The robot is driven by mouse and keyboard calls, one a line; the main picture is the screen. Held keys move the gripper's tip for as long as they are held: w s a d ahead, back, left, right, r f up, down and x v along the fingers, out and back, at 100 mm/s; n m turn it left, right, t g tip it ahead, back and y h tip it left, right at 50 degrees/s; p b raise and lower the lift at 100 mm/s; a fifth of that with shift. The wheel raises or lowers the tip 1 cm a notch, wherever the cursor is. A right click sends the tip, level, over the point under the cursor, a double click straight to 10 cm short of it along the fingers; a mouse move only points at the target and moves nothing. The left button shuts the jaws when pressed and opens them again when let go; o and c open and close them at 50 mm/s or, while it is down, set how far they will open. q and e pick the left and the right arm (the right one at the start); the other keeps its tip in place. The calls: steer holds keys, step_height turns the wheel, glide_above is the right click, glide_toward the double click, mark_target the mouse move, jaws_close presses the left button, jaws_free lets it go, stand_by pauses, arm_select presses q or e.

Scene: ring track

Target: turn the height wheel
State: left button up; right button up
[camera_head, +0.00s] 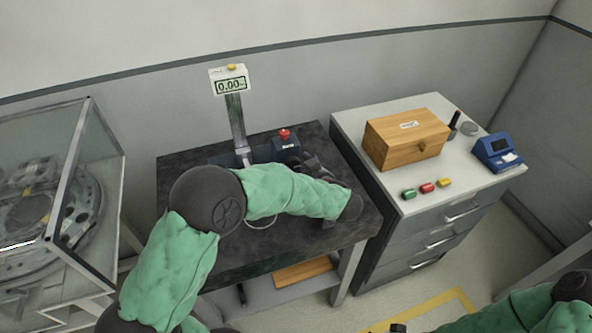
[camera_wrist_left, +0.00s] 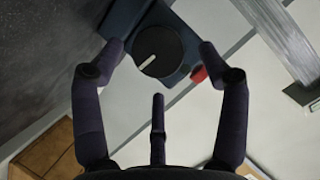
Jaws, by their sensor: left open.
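The height wheel is a round black knob with a white mark, on a dark blue housing; it shows in the left wrist view (camera_wrist_left: 159,62). A red button (camera_wrist_left: 199,74) sits beside it. In the head view the blue box (camera_head: 286,148) with its red button (camera_head: 284,134) stands at the back of the dark table, and my left gripper (camera_head: 303,161) is close to it. The wheel is hidden there. In the left wrist view my open left gripper (camera_wrist_left: 161,46) has one fingertip on each side of the wheel; contact cannot be told.
A post carries a display (camera_head: 230,84) reading 0.00 behind the dark table (camera_head: 290,240). A grey cabinet (camera_head: 345,118) at right holds a wooden box (camera_head: 405,139), several coloured blocks and a blue device (camera_head: 496,152). A glass case (camera_head: 50,200) stands at left.

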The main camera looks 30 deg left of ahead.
arm_select(q)
steer(key=shift+x, duration=0.8)
steer(key=shift+c, duration=0.3)
